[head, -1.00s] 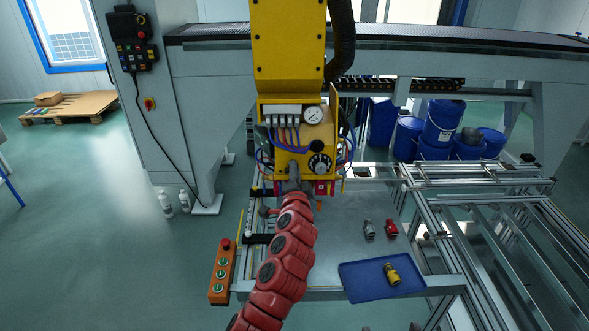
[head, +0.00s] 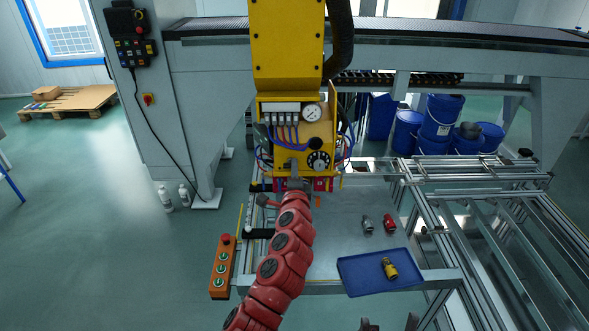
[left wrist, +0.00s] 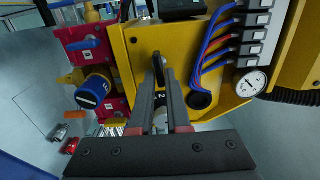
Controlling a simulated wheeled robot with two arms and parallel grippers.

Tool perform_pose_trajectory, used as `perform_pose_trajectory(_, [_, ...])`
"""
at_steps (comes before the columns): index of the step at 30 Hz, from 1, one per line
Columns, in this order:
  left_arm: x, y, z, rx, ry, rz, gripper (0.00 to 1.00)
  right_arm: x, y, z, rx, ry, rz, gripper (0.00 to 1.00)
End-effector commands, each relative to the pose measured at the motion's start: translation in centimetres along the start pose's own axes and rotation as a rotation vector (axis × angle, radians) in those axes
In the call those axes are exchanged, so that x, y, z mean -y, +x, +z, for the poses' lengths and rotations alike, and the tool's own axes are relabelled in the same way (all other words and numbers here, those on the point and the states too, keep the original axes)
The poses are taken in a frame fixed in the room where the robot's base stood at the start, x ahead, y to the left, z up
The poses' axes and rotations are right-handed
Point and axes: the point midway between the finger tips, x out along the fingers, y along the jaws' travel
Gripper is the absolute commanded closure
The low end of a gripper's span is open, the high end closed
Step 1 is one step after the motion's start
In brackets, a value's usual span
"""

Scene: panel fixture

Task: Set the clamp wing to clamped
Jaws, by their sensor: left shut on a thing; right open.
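My left gripper (head: 292,172) is at the front of the yellow panel unit (head: 288,60), left of the black dial (head: 319,160). In the left wrist view its fingers (left wrist: 158,65) are shut on a thin dark part standing out from the yellow panel, seemingly the clamp wing; the fingers hide most of it, so I cannot read its setting. The black dial (left wrist: 160,102) is partly behind the fingers. My right gripper (head: 390,323) shows only as dark tips at the bottom edge of the head view, apart and empty.
Beside the fingers are red blocks with a blue lever (left wrist: 84,44) and a blue knob (left wrist: 94,92), a gauge (left wrist: 250,84) and hoses (left wrist: 212,45). Below stand a blue tray (head: 352,283) with a yellow fitting (head: 389,268) and an orange button box (head: 222,268).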

Motion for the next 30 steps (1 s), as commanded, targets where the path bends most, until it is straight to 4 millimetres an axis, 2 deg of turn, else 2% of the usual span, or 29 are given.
perform_pose_trajectory(9, [-0.1, 0.0, 0.0, 0.001, 0.000, 0.003, 1.00, 0.0, 0.0, 0.0, 0.000, 0.000, 0.000, 0.15])
perform_pose_trajectory(10, [-0.1, 0.0, 0.0, 0.001, -0.001, 0.003, 0.82, 0.0, 0.0, 0.0, 0.000, 0.000, 0.000, 0.15])
perform_pose_trajectory(14, [-0.1, 0.0, 0.0, 0.000, -0.001, 0.002, 0.59, 0.0, 0.0, 0.0, 0.000, 0.000, 0.000, 0.15])
perform_pose_trajectory(25, [-0.1, -0.2, 0.0, 0.000, -0.001, 0.000, 0.59, 0.0, -0.1, 0.0, 0.000, 0.000, 0.000, 0.15])
perform_pose_trajectory(30, [0.0, -1.7, 0.0, -0.001, -0.002, -0.005, 0.59, 0.0, -0.6, 0.1, 0.000, 0.000, 0.000, 0.15])
